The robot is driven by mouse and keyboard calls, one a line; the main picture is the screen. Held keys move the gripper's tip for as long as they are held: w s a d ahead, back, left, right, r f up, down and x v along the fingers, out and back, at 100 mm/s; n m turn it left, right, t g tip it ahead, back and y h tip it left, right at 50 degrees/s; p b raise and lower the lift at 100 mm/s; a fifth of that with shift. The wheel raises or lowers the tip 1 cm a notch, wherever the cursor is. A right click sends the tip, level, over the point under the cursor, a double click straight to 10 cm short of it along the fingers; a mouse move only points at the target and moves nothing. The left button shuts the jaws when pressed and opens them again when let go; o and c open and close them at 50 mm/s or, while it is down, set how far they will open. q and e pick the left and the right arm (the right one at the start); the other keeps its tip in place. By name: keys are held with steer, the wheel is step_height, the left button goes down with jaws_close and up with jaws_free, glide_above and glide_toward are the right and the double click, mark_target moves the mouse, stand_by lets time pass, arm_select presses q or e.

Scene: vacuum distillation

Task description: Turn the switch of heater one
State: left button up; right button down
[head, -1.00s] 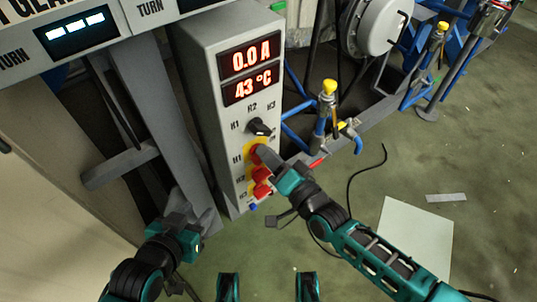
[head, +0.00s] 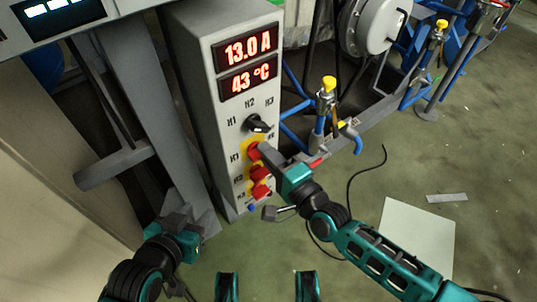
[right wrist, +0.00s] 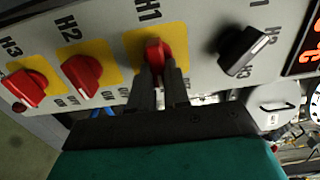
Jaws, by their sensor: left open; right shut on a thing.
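The heater one switch is a red knob on a yellow plate marked H1 (right wrist: 153,47), on the grey control box (head: 212,110). In the head view it is partly hidden by my right gripper (head: 262,154). In the right wrist view my right gripper (right wrist: 160,75) is shut on this knob, one finger on each side. My left gripper (head: 182,220) is open and empty, low at the left, apart from the box.
Two more red knobs, H2 (right wrist: 82,73) and H3 (right wrist: 24,87), sit beside H1. A black selector knob (right wrist: 240,47) is on its other side. Blue pipework with a yellow-capped valve (head: 328,84) stands right of the box.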

stand_by(0.4)
arm_select(q)
steer(key=shift+s+f, duration=0.1)
steer(key=shift+f, duration=0.1)
arm_select(e)
steer(key=c, duration=1.1)
jaws_free()
arm_select(q)
steer(key=shift+s+a+r+p, duration=0.15)
steer(key=shift+a+r+p, duration=0.15)
steer(key=shift+r+p, duration=0.5)
arm_select(e)
steer(key=v, duration=1.3)
arm_select(q)
steer(key=shift+f, duration=0.2)
arm_select(e)
steer(key=shift+a, duration=0.1)
